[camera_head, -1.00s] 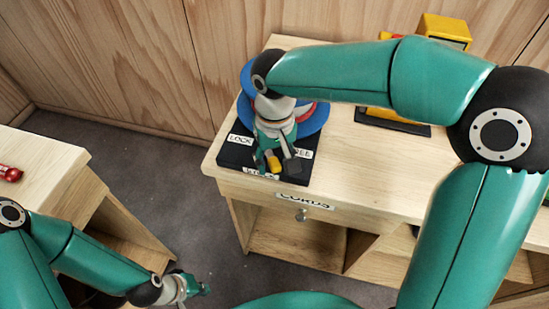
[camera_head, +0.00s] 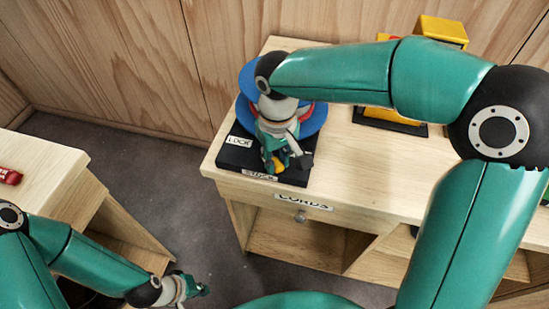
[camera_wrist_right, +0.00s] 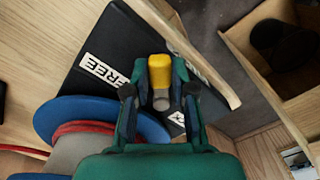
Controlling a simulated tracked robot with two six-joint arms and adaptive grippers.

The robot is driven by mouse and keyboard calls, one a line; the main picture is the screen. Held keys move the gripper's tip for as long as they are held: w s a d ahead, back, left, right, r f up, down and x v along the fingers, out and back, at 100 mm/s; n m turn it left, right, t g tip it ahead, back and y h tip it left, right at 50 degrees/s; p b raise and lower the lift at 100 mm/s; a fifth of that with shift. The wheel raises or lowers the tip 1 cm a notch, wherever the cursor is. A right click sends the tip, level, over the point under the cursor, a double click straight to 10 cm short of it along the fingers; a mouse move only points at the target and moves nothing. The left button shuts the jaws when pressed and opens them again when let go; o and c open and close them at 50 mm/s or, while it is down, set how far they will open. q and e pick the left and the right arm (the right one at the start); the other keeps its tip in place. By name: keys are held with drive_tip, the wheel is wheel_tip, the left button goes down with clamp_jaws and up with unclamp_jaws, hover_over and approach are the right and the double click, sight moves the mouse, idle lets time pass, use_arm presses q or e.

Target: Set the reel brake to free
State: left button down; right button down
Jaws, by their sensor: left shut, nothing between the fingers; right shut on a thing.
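The reel (camera_head: 314,119) has a blue rim with red cord and stands at the back of a black base (camera_head: 235,158). A LOCK label (camera_head: 239,141) is at the base's left. In the right wrist view a FREE label (camera_wrist_right: 105,73) lies on the other side. The brake lever's yellow knob (camera_wrist_right: 160,68) is between the fingers of my right gripper (camera_wrist_right: 159,92), which is shut on it. In the head view my right gripper (camera_head: 285,158) hides most of the lever. My left gripper (camera_head: 203,290) is shut and empty, low over the floor, away from the reel.
The base sits at the left front corner of a wooden bench (camera_head: 370,180) with a drawer labelled CORDS (camera_head: 303,203). A yellow device (camera_head: 440,32) stands behind my right arm. A red item (camera_head: 9,176) lies on the left table (camera_head: 45,165). Bare floor lies between.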

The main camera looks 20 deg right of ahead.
sight(277, 162)
drive_tip(key=c, duration=1)
unclamp_jaws()
drive_tip(key=shift+o, duration=0.2)
wheel_tip(277, 162, up, 12)
